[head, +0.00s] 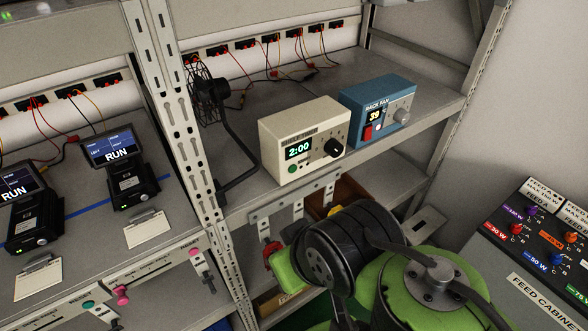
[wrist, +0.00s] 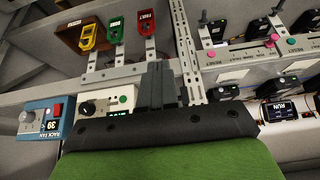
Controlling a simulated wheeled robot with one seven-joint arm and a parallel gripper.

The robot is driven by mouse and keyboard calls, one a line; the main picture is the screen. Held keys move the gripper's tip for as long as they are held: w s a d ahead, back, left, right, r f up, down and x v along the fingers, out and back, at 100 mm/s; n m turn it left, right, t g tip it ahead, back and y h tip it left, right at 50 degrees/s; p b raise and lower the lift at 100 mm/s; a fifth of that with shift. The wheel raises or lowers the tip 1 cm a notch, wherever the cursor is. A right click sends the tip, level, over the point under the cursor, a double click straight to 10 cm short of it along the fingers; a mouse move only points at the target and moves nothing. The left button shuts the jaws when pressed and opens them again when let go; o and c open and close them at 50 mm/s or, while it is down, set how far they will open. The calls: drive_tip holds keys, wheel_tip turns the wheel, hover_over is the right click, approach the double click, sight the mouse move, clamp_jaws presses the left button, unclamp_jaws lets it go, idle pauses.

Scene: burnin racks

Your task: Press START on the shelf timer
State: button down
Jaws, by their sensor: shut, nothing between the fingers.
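The shelf timer (head: 276,135) is a cream box on the shelf, its display reading 2:00. A green button (head: 292,169) sits below the display and a black knob (head: 334,148) to its right. The timer (wrist: 84,95) also shows upside down in the wrist view, its lower part in the picture cut off by my gripper's body. The button (wrist: 122,99) shows there too. My gripper (wrist: 159,66) has its dark fingers shut and empty, just right of the timer in that view. Their distance from the button is unclear. The head view does not clearly show the fingers.
A blue rack fan box (head: 378,92) stands right beside the timer. A slotted upright post (head: 196,130) and a black caged fan (head: 212,92) on a bent arm are to its left. Coloured tags, including a red one (wrist: 146,21), hang along the shelf edge near my fingers.

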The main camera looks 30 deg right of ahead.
sight(293, 169)
drive_tip(key=w+d+f+n+g+y, duration=0.35)
drive_tip(key=w+d+f, duration=0.25)
drive_tip(key=w+f, duration=0.25)
drive_tip(key=w+d+r+n+t+y, duration=0.1)
drive_tip(key=d+t+y, duration=0.3)
drive_tip(key=d+t, duration=0.3)
drive_tip(key=d, duration=0.3)
drive_tip(key=shift+w+r+n+p, duration=0.15)
drive_tip(key=shift+w+n+p, duration=0.05)
drive_tip(key=shift+n+p, duration=0.15)
drive_tip(key=shift+t, duration=0.25)
drive_tip(key=shift+w+a, duration=0.15)
drive_tip(key=shift+w, duration=4.25)
drive_tip(key=shift+w, duration=0.45)
